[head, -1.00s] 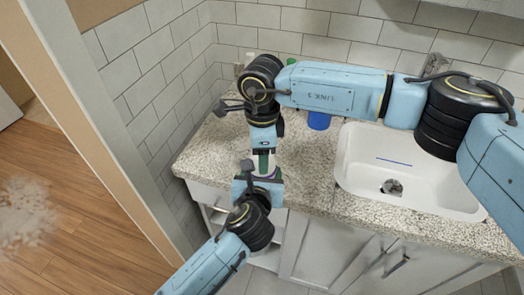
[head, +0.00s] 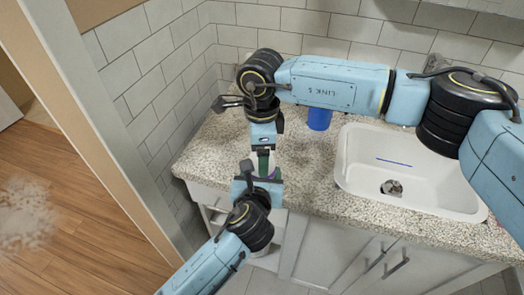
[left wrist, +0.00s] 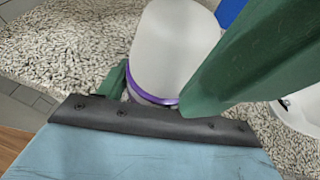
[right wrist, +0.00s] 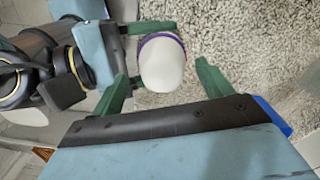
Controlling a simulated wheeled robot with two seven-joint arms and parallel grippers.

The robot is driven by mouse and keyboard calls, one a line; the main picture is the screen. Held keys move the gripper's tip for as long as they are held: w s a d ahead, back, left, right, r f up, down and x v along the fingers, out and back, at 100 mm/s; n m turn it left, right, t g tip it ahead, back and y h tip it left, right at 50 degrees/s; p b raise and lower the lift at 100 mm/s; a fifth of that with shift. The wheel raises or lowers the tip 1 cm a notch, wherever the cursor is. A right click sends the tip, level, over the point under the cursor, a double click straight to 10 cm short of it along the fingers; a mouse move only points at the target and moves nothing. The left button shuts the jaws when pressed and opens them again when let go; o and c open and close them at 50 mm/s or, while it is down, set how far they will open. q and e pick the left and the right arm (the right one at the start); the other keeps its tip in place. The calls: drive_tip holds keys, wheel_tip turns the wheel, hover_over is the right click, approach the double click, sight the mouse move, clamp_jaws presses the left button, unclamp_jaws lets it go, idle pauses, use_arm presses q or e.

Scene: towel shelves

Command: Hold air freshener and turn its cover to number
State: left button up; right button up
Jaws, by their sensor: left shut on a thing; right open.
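The air freshener is white with a purple ring; it shows in the left wrist view (left wrist: 170,50) and the right wrist view (right wrist: 162,65). In the head view the grippers mostly hide it. My left gripper (head: 259,178) is shut on it from the front, near the purple ring, and holds it close to the counter's front edge. My right gripper (head: 263,152) comes from above and is open. In the right wrist view its green fingers (right wrist: 172,80) stand on both sides of the white body, with a visible gap on the right.
The speckled counter (head: 225,150) lies beneath, with drawers and cabinets below its front edge. A blue cup (head: 319,118) stands behind, right of the grippers. A white sink (head: 360,185) is set into the counter on the right. Tiled walls (head: 150,90) close the back and left.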

use_arm(q)
drive_tip(key=shift+s, duration=0.1)
use_arm(e)
wheel_tip(320, 180, up, 7)
drive_tip(key=shift+w, duration=0.15)
idle(0.3)
use_arm(q)
drive_tip(key=o, duration=1.2)
